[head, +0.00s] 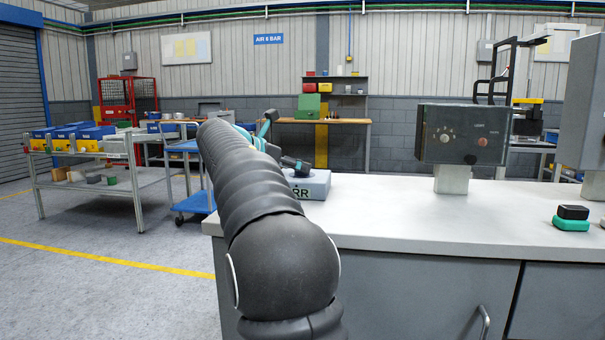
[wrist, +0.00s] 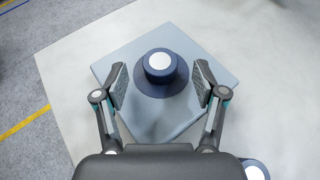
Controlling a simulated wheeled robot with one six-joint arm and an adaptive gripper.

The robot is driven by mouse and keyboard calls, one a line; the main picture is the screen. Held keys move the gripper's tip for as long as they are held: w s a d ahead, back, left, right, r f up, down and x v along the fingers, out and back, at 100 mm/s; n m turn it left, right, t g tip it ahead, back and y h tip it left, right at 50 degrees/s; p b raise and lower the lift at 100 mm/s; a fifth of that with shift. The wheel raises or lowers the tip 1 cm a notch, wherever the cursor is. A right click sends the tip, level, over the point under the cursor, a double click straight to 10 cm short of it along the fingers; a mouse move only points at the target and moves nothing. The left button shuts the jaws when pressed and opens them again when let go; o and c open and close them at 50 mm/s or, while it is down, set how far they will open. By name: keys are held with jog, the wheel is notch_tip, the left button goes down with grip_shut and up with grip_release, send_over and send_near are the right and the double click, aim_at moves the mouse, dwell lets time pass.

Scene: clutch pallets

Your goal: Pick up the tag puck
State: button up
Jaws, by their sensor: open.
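A dark blue round puck (wrist: 160,66) with a white disc on top and a wider round base sits on a flat grey square block (wrist: 140,121) in the wrist view. My gripper (wrist: 159,78) is open, with one finger to the left and one to the right of the puck; gaps show on both sides. In the head view, the grey block (head: 317,189) with dark letters stands near the counter's left end. My arm hides part of it, and I cannot tell the puck from my fingers there.
A second blue round thing with a white top (wrist: 255,172) is partly hidden at the wrist view's lower right. The pale counter (head: 420,215) is clear in the middle. A dark control box (head: 464,134) stands behind. Black and green blocks (head: 571,219) lie at right.

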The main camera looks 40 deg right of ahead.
jog(key=shift+x, duration=1.15)
jog(key=c, duration=1.2)
jog(key=shift+o, duration=0.2)
notch_tip(320, 180, up, 4)
jog(key=shift+r+p, duration=0.15)
jog(key=shift+p, duration=0.65)
jog(key=s+d+r, duration=0.5)
jog(key=s+r, duration=0.1)
jog(key=s, duration=0.4)
jog(key=shift+s+r, duration=0.35)
jog(key=shift+r, duration=0.05)
